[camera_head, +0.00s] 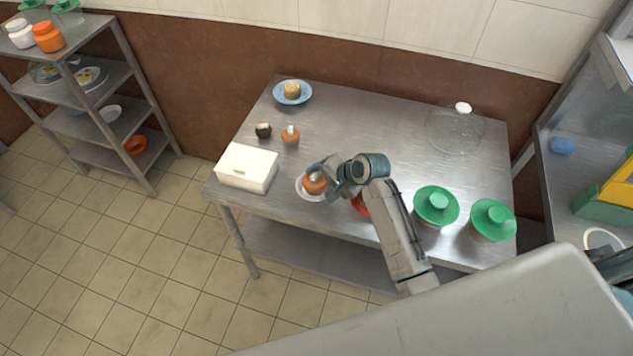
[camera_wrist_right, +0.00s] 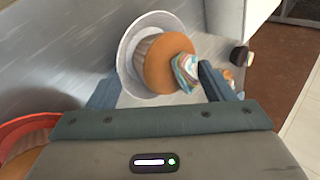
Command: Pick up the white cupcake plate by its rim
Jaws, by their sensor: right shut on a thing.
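The white cupcake plate (camera_head: 304,194) is near the front left of the steel table, with an orange-brown cupcake (camera_head: 314,184) on it. In the right wrist view the plate (camera_wrist_right: 127,52) shows as a white rim behind the cupcake (camera_wrist_right: 162,62), which has a colourful topping. My right gripper (camera_head: 328,172) is at the plate and cupcake. In the wrist view its fingers (camera_wrist_right: 160,84) stand well apart, one by the plate's near rim, the other by the topping. The exact contact is hidden.
A white box (camera_head: 246,168) stands left of the plate. A small cupcake (camera_head: 290,135), a dark item (camera_head: 263,130) and a blue plate (camera_head: 292,92) lie behind. A red dish (camera_head: 360,205) is partly behind my arm. Green-lidded jars (camera_head: 437,205) stand right. The table's middle back is clear.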

